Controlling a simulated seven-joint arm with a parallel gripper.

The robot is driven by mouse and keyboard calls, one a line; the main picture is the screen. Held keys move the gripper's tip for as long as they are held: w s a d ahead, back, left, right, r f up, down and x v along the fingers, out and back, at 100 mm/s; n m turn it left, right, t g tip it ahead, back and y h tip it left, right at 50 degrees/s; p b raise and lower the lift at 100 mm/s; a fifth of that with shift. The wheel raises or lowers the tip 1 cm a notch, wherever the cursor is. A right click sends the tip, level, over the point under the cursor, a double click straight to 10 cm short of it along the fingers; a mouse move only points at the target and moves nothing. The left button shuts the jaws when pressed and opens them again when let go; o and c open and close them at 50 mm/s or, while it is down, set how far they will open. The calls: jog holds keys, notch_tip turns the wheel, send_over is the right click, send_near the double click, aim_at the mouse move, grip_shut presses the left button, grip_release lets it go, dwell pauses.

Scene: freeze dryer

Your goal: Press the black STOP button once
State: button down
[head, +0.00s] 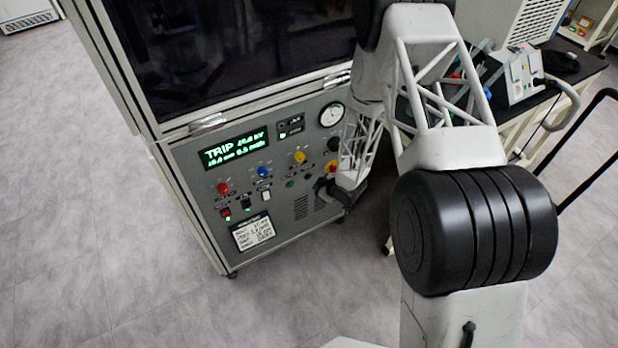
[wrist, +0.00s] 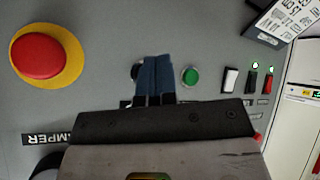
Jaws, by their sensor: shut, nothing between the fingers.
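My gripper (wrist: 156,60) is shut and empty, its two blue fingers side by side in front of the grey control panel (wrist: 100,105). A dark round button (wrist: 135,70), likely the black STOP button, shows only as an edge at the left of the fingers, which hide the rest. I cannot tell whether the fingertips touch it or the panel. A green button (wrist: 190,76) is just right of the fingers.
A red mushroom button (wrist: 38,56) on a yellow ring is left of the fingers in the wrist view. White, black and red rocker switches (wrist: 230,79) stand to the right. In the head view, a green-lit display (head: 235,147) reads TRIP. A cluttered bench (head: 535,100) stands at right.

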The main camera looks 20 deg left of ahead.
jog(key=shift+w+a, duration=0.7)
jog(key=shift+w+a, duration=0.55)
jog(key=shift+a, duration=0.05)
dwell(3.0)
jog(key=shift+s+d, duration=0.1)
jog(key=shift+d, duration=0.05)
jog(key=shift+s+d, duration=0.45)
dwell(0.5)
jog(key=shift+s+d, duration=1.75)
jog(key=shift+r, duration=0.1)
